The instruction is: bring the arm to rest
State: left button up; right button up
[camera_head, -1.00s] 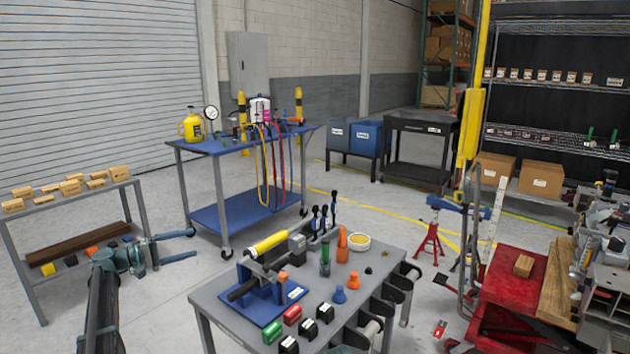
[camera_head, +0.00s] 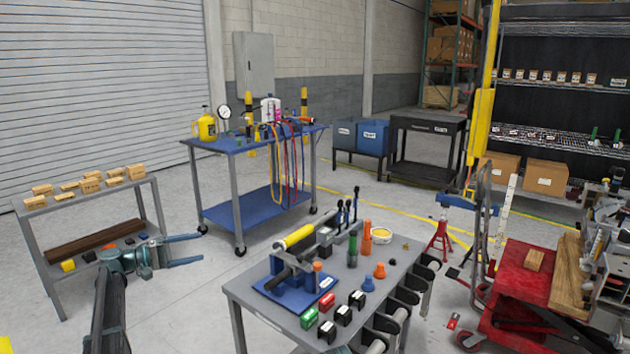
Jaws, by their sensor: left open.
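My left arm comes in from the lower left, and its gripper (camera_head: 198,249) points to the right. Its two teal fingers are apart with nothing between them. It is held over open grey floor as seen here, between the wood-block bench on the left and the grey fixture table (camera_head: 262,316). The fingers look clear of both in this view. My right gripper does not show.
The fixture table carries a blue fixture with a yellow cylinder (camera_head: 299,236). A blue cart (camera_head: 222,146) with hoses stands behind. The bench (camera_head: 150,192) with wood blocks is at left. A red lift cart (camera_head: 520,270) is at right.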

pick_arm(q)
jog(key=s+d+f+m+g+y+p, duration=0.1)
jog(key=s+d+f+g+y+p, duration=0.15)
jog(key=s+d, duration=0.5)
jog(key=s+d+f+m+g+y+p, duration=0.25)
jog(key=s+d, duration=0.25)
jog(key=d, duration=0.6)
jog(key=s+d+f+m+g+y+p, duration=0.1)
jog(key=s+d+g+p, duration=0.2)
jog(key=s+d, duration=0.5)
jog(key=s+d+m+y+p, duration=0.2)
jog(key=s+y, duration=0.3)
jog(key=s, duration=0.5)
jog(key=s+d+m+y+p, duration=0.2)
jog(key=s+y+p, duration=0.3)
jog(key=s, duration=0.5)
jog(key=shift+s+r+m+y, duration=0.2)
jog(key=shift+r+m+y, duration=0.15)
jog(key=shift+y, duration=0.05)
